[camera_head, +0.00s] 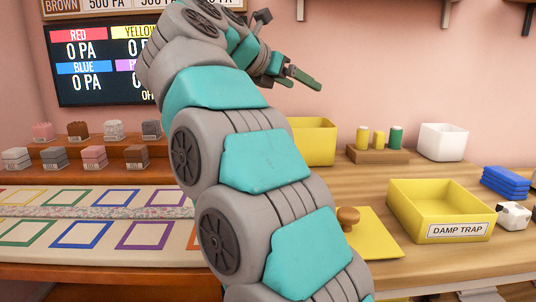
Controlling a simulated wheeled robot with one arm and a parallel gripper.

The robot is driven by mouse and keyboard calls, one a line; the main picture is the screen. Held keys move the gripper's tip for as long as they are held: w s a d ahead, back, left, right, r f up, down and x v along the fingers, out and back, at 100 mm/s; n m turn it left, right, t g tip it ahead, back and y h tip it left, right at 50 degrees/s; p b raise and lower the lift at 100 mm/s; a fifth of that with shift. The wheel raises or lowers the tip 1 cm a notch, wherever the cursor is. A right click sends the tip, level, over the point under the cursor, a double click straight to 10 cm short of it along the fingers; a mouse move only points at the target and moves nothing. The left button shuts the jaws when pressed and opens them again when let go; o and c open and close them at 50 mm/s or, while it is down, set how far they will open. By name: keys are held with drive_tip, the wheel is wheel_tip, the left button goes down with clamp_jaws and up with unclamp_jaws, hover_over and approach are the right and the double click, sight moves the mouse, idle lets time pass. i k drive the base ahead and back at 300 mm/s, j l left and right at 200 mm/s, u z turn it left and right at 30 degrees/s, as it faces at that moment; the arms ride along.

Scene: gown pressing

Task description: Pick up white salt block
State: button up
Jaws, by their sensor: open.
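Several small blocks with labels stand on a stepped wooden rack (180,146) at the left. Two look whitish: one pale block (113,129) in the back row and one pale block (16,158) at the far left of the front row. I cannot tell which is the white salt block. The others are pink, brown or grey. My gripper (292,52) is raised high in front of the pink wall, right of the screen, open and empty. It is well apart from the rack, up and to the right of it.
A mat (100,227) with coloured square outlines lies before the rack. On the right are a yellow bin (318,142), a white bin (443,142), a yellow tray labelled DAMP TRAP (440,213), a yellow board (375,240) with a wooden knob, and blue pads (506,182).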

sight(511, 216)
drive_tip(key=k, duration=1.4)
